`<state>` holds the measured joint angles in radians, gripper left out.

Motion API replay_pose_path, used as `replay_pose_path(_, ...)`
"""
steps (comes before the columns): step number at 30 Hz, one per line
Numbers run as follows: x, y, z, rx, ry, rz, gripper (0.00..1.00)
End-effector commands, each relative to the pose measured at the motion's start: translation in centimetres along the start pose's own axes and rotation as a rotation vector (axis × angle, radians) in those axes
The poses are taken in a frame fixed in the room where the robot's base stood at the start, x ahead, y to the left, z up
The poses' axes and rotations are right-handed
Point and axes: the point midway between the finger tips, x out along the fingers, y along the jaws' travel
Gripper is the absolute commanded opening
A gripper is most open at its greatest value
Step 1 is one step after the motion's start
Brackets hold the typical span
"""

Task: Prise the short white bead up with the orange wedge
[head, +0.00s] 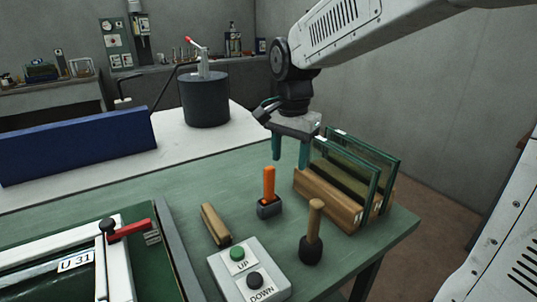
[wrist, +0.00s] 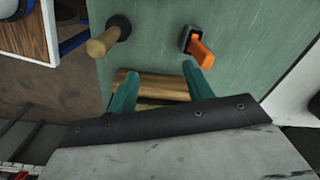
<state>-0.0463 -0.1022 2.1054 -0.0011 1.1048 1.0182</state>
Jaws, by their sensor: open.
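The orange wedge (head: 269,183) stands upright in a small dark holder (head: 269,208) on the green table; it also shows in the wrist view (wrist: 202,52). My gripper (head: 290,163) is open and empty, above the table, a little higher than the wedge and to its right in the head view, beside the glass rack. In the wrist view its teal fingers (wrist: 160,72) are apart, and the wedge is beyond the right fingertip. A frame (head: 80,240) with white strips along its edges lies at the lower left of the head view, partly cut off; I cannot tell which strip is the short white bead.
A wooden rack (head: 328,202) holds upright glass panes (head: 376,165) near my gripper. A mallet (head: 314,235), a wooden block (head: 215,225) and an UP/DOWN button box (head: 248,270) stand nearby. A red-handled clamp (head: 130,230) is at the frame's corner. Green table is bare behind the wedge.

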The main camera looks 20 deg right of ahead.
Motion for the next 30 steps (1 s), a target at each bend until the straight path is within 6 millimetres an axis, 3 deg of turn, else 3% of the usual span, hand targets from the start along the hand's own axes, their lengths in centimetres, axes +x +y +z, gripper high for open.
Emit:
replay_pose_path(1, 1.1, -2.0, -1.0, 0.076, -0.007, 0.011, 0.51)
replay_pose_path(3, 2.3, -4.1, -2.1, 0.179, -0.010, 0.019, 0.51)
replay_pose_path(9, 4.7, -7.7, -3.8, 0.364, -0.013, 0.030, 0.51)
replay_pose_path(17, 6.3, -8.3, -4.2, 0.405, -0.013, 0.032, 0.51)
replay_pose_path(30, 11.4, -8.1, -4.0, 0.404, -0.013, 0.034, 0.51)
